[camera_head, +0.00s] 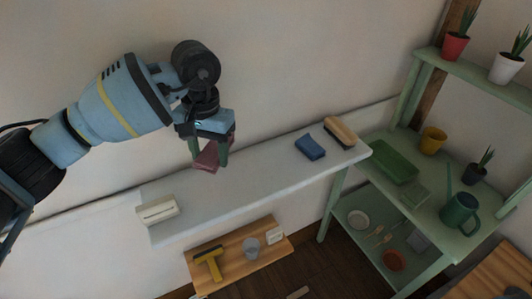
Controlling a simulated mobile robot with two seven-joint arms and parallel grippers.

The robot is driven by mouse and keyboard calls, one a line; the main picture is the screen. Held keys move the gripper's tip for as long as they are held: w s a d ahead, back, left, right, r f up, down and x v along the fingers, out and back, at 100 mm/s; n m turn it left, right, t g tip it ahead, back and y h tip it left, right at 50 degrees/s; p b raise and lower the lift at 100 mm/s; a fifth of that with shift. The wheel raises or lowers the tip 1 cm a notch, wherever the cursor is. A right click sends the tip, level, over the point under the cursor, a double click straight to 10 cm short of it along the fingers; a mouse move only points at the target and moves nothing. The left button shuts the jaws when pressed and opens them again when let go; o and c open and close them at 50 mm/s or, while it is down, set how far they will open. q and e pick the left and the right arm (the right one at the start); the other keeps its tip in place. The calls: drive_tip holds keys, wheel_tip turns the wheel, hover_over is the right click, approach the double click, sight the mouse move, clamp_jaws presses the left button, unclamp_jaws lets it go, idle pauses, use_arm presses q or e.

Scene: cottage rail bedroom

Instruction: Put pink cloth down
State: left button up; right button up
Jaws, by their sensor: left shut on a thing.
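The pink cloth (207,158) is a small folded piece, dusky pink, in the camera_head view left of centre. My left gripper (209,150) is shut on it, its green fingers pointing down on both sides of the cloth. The cloth hangs over the left part of a long white shelf top (254,181). I cannot tell whether its lower edge touches the surface. My right gripper is not in view.
On the white top lie a blue folded cloth (310,147), a wooden brush (340,132) and a white box (158,210). A green rack (409,194) stands right. The top's middle is clear.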

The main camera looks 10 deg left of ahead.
use_arm(q)
drive_tip(key=shift+w, duration=0.25)
drive_tip(key=shift+s+f, duration=0.1)
drive_tip(key=shift+s, duration=0.1)
hover_over(217, 192)
wheel_tip(217, 192, down, 5)
drive_tip(key=shift+f+p, duration=0.3)
drive_tip(key=shift+f, duration=0.3)
wheel_tip(217, 192, down, 4)
drive_tip(key=shift+w+r, duration=0.1)
drive_tip(key=shift+r, duration=0.15)
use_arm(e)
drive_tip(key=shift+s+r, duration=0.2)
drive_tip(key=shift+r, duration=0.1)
